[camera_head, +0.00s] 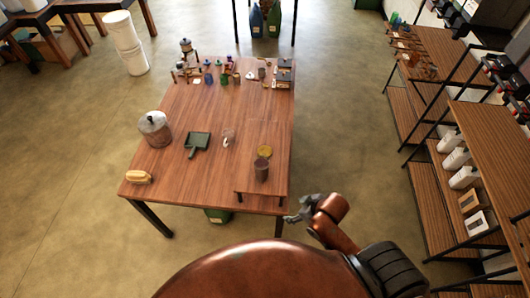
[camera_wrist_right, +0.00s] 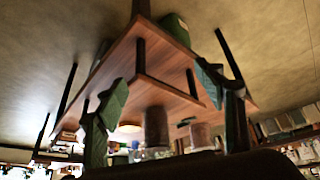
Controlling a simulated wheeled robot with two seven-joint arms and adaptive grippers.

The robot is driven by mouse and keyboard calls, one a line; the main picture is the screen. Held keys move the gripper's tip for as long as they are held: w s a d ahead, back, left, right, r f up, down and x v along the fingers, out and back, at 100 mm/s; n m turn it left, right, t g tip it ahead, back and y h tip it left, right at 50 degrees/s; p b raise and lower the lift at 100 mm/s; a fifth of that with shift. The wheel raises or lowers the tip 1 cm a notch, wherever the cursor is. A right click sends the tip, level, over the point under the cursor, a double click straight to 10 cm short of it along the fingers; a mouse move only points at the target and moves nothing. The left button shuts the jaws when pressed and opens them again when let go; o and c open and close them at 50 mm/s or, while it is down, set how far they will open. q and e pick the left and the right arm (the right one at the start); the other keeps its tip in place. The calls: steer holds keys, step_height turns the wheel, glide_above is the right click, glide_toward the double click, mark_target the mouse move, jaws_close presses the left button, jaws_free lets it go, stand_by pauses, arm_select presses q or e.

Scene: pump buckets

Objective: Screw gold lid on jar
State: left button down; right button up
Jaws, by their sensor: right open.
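The gold lid (camera_head: 264,151) lies on the wooden table near its right side. A dark glass jar (camera_head: 261,169) stands upright just in front of it, and the jar's top looks uncovered. My right gripper (camera_head: 298,212) is beside the table's near right corner, apart from jar and lid. It is open and empty. In the right wrist view, which looks upside down, its green fingers (camera_wrist_right: 160,105) are spread, with a dark jar (camera_wrist_right: 156,127) and a pale gold disc, likely the lid (camera_wrist_right: 130,127), seen beyond them. My left gripper does not show.
The table (camera_head: 180,120) also holds a large lidded pot (camera_head: 155,128), a dark dustpan-like tray (camera_head: 198,142), a clear glass (camera_head: 228,137) and a hot-dog-like item (camera_head: 138,177). Small bottles crowd the far end. Shelves (camera_head: 470,190) stand at right, with open floor between.

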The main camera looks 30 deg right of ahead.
steer(key=s+d+f+m+g+h+b, duration=0.2)
steer(key=s+d+f+m, duration=0.3)
steer(key=f, duration=0.4)
steer(key=s+a+f+g+b, duration=0.1)
steer(key=s+f+b, duration=0.25)
steer(key=f, duration=1.35)
steer(key=s+a+f+b, duration=0.1)
steer(key=s+f+b, duration=0.25)
steer(key=f, duration=1.35)
steer(key=s+f+n+g+b, duration=0.1)
steer(key=s+f+b, duration=0.5)
steer(key=s+f, duration=1.2)
step_height(320, 180, down, 4)
steer(key=shift+s+d+r+g, duration=0.15)
steer(key=shift+s+g, duration=0.15)
steer(key=shift+s, duration=0.05)
